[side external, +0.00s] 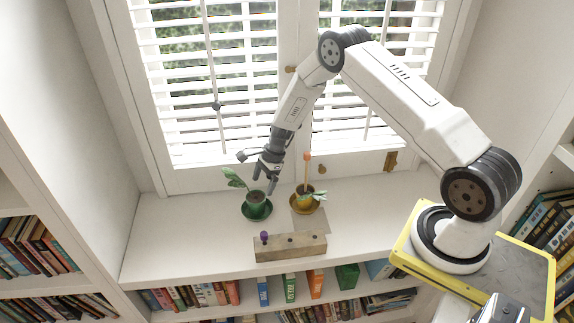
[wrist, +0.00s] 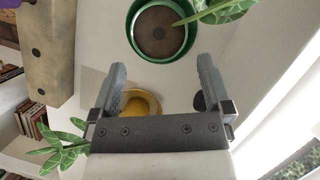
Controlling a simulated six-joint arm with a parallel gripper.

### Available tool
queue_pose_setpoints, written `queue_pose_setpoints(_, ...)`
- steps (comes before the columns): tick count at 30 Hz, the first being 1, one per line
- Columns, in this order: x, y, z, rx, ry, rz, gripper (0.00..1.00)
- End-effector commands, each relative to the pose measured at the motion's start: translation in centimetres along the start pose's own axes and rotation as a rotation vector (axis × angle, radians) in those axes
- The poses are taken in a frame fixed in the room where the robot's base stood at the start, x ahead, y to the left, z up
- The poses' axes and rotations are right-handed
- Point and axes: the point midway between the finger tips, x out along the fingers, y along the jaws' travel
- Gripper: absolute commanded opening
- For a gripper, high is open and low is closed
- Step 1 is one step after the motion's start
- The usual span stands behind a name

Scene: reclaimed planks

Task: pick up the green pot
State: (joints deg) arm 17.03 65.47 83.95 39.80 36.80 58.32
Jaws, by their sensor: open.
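The green pot (side external: 255,207) stands upright on a green saucer (side external: 258,216) on the white sill, with a leafy plant leaning out to the left. My gripper (side external: 264,186) is open and empty, pointing down just above and slightly right of the pot. In the wrist view the green pot (wrist: 134,40) shows its round rim and brown soil at the top edge, beyond my open fingertips (wrist: 160,65). The pot does not lie between the fingers there. Its far rim is cut off by the frame.
A yellow pot (side external: 301,203) with a plant and an orange-tipped stake (side external: 307,165) stands close on the right. A wooden block (side external: 290,247) with a purple peg (side external: 264,237) lies in front. The window blinds (side external: 205,85) are behind. The left sill is clear.

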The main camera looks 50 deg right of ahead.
Motion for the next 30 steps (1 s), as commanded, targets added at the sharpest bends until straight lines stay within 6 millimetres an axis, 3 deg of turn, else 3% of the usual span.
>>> queue_pose_setpoints(13, 2.3, 0.0, 0.0, -0.002, 0.001, 0.001, 1.0)
queue_pose_setpoints(23, 2.8, 0.0, 0.1, -0.004, 0.001, 0.0, 1.0)
queue_pose_setpoints(30, 4.8, 0.1, 0.1, -0.003, 0.001, 0.002, 1.0)
